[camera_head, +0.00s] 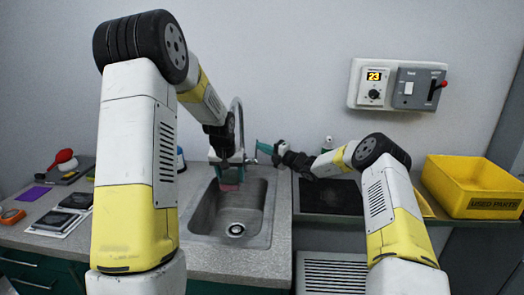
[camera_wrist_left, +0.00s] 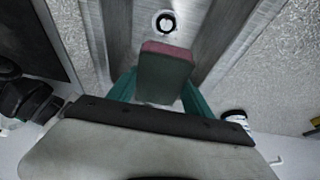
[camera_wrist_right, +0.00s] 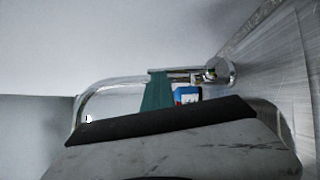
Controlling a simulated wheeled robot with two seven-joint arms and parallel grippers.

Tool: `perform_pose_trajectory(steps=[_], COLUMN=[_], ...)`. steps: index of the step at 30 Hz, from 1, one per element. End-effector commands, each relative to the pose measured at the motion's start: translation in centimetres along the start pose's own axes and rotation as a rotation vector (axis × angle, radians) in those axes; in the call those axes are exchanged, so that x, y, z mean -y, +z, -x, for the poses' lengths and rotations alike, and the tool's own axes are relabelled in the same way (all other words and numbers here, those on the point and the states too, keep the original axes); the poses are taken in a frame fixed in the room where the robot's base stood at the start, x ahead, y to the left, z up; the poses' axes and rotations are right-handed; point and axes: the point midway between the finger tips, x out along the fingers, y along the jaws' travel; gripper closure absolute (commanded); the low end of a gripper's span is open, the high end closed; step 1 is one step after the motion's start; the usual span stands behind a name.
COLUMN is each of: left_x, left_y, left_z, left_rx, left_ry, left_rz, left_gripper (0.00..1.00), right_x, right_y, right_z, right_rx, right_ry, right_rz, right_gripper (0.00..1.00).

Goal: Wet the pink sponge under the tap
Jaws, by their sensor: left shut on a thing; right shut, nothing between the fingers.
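The pink sponge (camera_head: 229,187) is held by my left gripper (camera_head: 229,176) over the sink (camera_head: 266,215). In the left wrist view the sponge (camera_wrist_left: 167,52) sits between both teal fingers, its pink edge toward the drain and its broad face dark grey-green. The silver tap (camera_head: 237,108) arches up behind my left gripper, which partly hides it. No running water can be made out. My right gripper (camera_head: 262,148) is shut and empty, right of the tap. In the right wrist view its teal fingers (camera_wrist_right: 158,90) overlap the tap's pipe (camera_wrist_right: 98,88), near the tap's base; contact cannot be told.
The drain (camera_head: 236,229) shows in the basin. A blue-labelled container (camera_wrist_right: 187,95) stands behind my right fingers. A dark hob-like panel (camera_head: 330,197) lies right of the sink; a yellow bin (camera_head: 474,180) stands farther right. Flat items and a red-topped object (camera_head: 62,157) lie on the left counter.

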Motion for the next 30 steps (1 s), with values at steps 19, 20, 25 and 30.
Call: perform_pose_trajectory(steps=[19,20,25,30], left_x=[0.0,0.0,0.0,0.0], left_y=[0.0,0.0,0.0,0.0], left_z=[0.0,0.0,0.0,0.0], left_rx=[0.000,0.000,0.000,0.000], left_ry=[0.000,0.000,0.000,0.000], left_rz=[0.000,0.000,0.000,0.000], left_gripper=[0.74,0.74,0.74,0.74], right_x=[-0.8,-0.8,-0.9,-1.1], right_y=[-0.3,-0.6,-2.5,-2.5], right_z=[0.7,1.1,3.7,7.8], right_rx=[0.008,0.007,0.004,0.003], right_ry=[0.004,0.003,-0.001,-0.001], right_rz=[-0.001,-0.001,-0.003,-0.001], right_gripper=[1.00,1.00,1.00,1.00])
